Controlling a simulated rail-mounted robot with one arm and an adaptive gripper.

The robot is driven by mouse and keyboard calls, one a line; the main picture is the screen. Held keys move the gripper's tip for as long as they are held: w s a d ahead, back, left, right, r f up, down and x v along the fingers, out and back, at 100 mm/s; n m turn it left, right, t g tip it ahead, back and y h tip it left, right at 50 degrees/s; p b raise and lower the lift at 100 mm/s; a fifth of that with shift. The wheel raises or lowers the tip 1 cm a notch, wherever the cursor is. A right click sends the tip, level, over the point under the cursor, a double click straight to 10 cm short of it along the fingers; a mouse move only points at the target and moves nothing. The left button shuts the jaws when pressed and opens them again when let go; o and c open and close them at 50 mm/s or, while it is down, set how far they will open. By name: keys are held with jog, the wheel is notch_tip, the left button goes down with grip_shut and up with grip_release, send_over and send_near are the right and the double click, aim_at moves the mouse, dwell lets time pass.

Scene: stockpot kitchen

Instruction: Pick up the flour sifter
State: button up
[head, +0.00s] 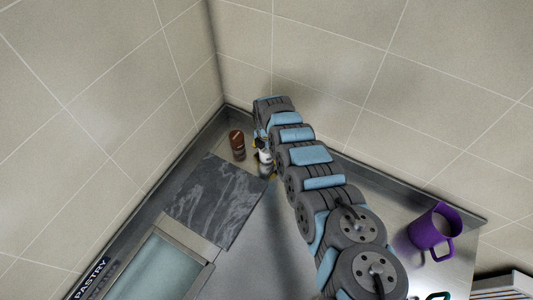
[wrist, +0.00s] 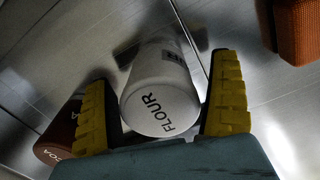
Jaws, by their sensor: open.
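The flour sifter (wrist: 160,92) is a white cylinder marked FLOUR. In the wrist view it lies between the two yellow fingers of my gripper (wrist: 163,80). The fingers are open, one on each side of it; I cannot tell whether either touches it. In the head view the sifter (head: 265,161) shows small and white at the back corner of the steel counter, beside my arm. My arm and gripper hide part of it there.
A brown cocoa container (head: 237,145) stands close left of the sifter; it also shows in the wrist view (wrist: 60,135). An orange block-like thing (wrist: 297,30) is at upper right. A dark marble slab (head: 213,200) lies in front. A purple mug (head: 430,229) stands far right. Tiled walls meet behind.

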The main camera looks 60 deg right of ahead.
jog(key=c, duration=1.4)
jog(key=shift+o, duration=0.2)
jog(key=shift+r, duration=0.15)
